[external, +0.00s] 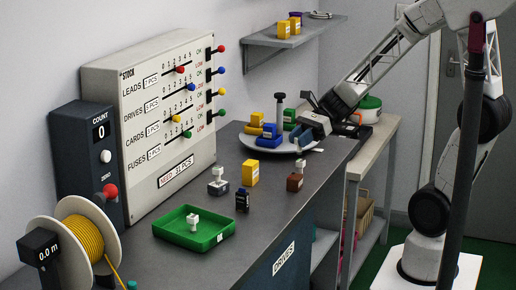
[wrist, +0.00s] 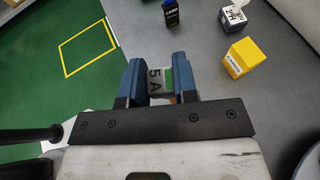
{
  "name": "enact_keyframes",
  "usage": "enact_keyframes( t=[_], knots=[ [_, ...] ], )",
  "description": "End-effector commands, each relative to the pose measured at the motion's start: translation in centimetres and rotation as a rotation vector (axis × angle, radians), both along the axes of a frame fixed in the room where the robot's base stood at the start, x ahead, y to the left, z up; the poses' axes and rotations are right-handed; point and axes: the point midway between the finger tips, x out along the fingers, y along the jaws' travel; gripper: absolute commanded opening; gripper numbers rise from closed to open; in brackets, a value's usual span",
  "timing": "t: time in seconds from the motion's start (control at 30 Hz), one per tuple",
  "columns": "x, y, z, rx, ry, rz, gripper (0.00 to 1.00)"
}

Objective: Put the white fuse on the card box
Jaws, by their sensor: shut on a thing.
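My gripper (wrist: 157,80) is shut on a small white piece marked "5 A", the white fuse (wrist: 155,82), between its blue fingers in the wrist view. A green patch shows behind it at its right side. In the external view my gripper (external: 303,134) is in front of the grey plate, and the fuse cannot be made out clearly there. The card box (wrist: 171,14) is a small dark blue box labelled "CARD" at the top of the wrist view. It stands upright on the bench, apart from my gripper, and shows in the external view (external: 242,200).
A yellow box (wrist: 240,57) and a white-and-dark block (wrist: 232,16) stand near the card box. A green tray (external: 172,234) holding a white piece, a brown block (external: 295,182) and a loaded plate (external: 246,142) are on the bench. Green floor lies past the bench edge.

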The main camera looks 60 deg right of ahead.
Motion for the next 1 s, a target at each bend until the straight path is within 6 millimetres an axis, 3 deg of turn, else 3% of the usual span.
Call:
enact_keyframes(
  t=[0.27, 1.0],
  knots=[
    [2.6, 0.2, -0.3, 0.001, 0.002, 0.001, 0.04],
    [13.0, 0.7, -1.3, 0.0, 0.0, 0.001, 0.04]
  ],
)
